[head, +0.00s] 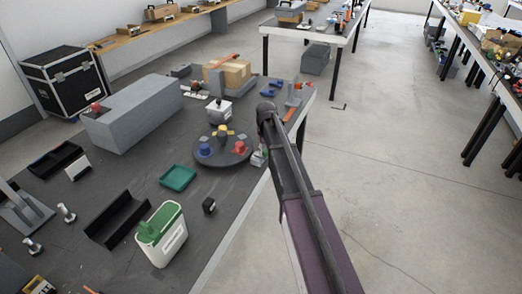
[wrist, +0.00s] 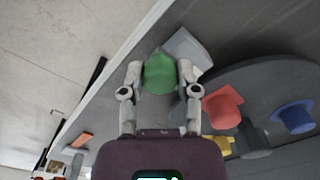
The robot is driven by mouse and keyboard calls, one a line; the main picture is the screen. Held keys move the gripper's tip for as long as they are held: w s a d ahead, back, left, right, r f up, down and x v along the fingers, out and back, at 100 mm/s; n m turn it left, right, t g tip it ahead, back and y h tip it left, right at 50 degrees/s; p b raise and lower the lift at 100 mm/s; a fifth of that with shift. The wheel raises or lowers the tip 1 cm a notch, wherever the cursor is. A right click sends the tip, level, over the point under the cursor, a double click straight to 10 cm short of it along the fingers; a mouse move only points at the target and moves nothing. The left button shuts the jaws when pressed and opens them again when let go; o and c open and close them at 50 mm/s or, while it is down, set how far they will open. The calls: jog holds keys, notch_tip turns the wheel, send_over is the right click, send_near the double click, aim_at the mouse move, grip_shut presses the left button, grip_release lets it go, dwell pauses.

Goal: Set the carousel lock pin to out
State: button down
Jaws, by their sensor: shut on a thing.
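The carousel (head: 235,158) is a dark round disc with red, blue and yellow pieces on it, near the right edge of the grey table. It also fills the right of the wrist view (wrist: 270,78). The lock pin's green knob (wrist: 159,74) is between the two fingers of my gripper (wrist: 159,78), which is shut on it. A light grey block (wrist: 188,46) sits just beyond the knob, beside the disc. In the head view my arm hides most of the gripper and knob. I cannot tell how far the pin is in or out.
On the table (head: 140,185) are a green tray (head: 178,177), a white container with a green top (head: 162,236), a small black block (head: 209,205) and a large grey box (head: 145,115). The table's right edge runs close by my gripper, with open floor beyond.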

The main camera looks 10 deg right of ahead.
jog(key=shift+s+d, duration=0.2)
jog(key=shift+c, duration=1.7)
grip_release()
jog(key=shift+w+a, duration=0.15)
jog(key=shift+w, duration=0.05)
